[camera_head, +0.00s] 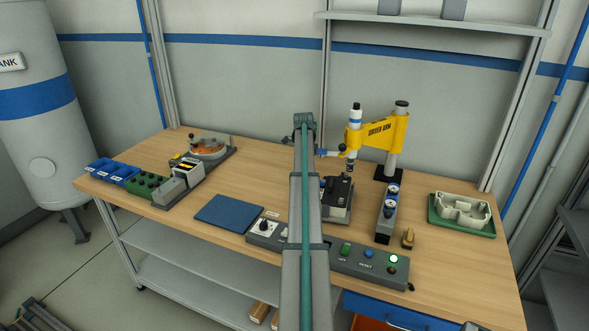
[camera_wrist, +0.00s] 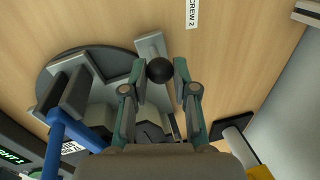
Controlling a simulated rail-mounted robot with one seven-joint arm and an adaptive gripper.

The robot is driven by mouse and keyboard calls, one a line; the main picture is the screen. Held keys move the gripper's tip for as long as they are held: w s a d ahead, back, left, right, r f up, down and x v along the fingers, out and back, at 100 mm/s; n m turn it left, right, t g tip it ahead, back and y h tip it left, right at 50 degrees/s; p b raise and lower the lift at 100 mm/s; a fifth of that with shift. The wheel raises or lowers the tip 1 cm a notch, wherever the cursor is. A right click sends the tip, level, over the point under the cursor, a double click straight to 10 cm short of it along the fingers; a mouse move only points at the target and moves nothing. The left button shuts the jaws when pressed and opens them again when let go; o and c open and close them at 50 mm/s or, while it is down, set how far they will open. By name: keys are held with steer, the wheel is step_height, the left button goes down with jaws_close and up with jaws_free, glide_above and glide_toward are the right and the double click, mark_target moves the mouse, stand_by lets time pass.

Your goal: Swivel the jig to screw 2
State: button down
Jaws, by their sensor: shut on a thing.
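In the wrist view, my gripper (camera_wrist: 160,72) is shut on a round black knob (camera_wrist: 160,69). The jig (camera_wrist: 97,91) is below and left of the knob, a dark round body with pale grey plates and blocks, partly covered by my fingers. A grey tab (camera_wrist: 151,45) shows just beyond the knob. A white SCREW 2 label (camera_wrist: 192,14) lies on the wood above and right of the knob, apart from it. In the head view, my arm hides my gripper. A grey and black fixture (camera_head: 338,205) shows beside the arm, under the driver.
The yellow driver arm (camera_head: 376,133) stands over the fixture on a grey column. A gauge unit (camera_head: 388,214), a control panel (camera_head: 370,264) and a green tray (camera_head: 462,231) are nearby. A blue mat (camera_head: 229,212) lies left. Bare wood lies behind the mat.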

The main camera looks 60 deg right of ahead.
steer(key=shift+s+d, duration=0.1)
stand_by(0.4)
steer(key=c, duration=0.9)
jaws_free()
step_height(320, 180, up, 12)
steer(key=a, duration=0.2)
steer(key=shift+a, duration=0.2)
steer(key=shift+f, duration=0.15)
